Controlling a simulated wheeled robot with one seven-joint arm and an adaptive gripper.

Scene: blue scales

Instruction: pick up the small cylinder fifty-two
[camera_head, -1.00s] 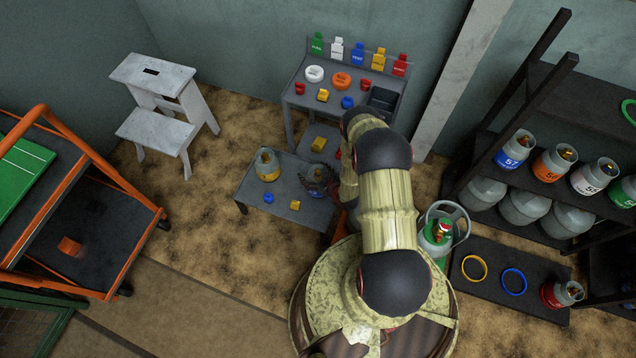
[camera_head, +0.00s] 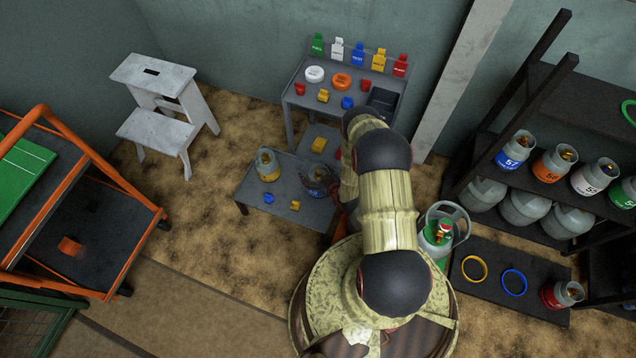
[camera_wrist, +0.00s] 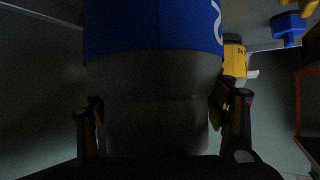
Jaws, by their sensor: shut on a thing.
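A small grey cylinder (camera_wrist: 150,110) with a blue band fills the middle of the wrist view. Part of a white digit shows at the band's right edge, but the full number cannot be read. My gripper (camera_wrist: 163,125) has one dark finger on each side of the cylinder and is shut on it. In the head view the cylinder (camera_head: 317,174) is at the right part of the low grey table (camera_head: 250,190), partly hidden by my gripper (camera_head: 322,187). I cannot tell whether its base touches the table.
A yellow-banded cylinder (camera_head: 268,166) stands left on the table, with a blue block (camera_head: 268,199) and a yellow block (camera_head: 295,205) in front. A workbench (camera_head: 335,92) stands behind. A shelf (camera_head: 545,175) of cylinders is at right, an orange trolley (camera_head: 115,170) at left.

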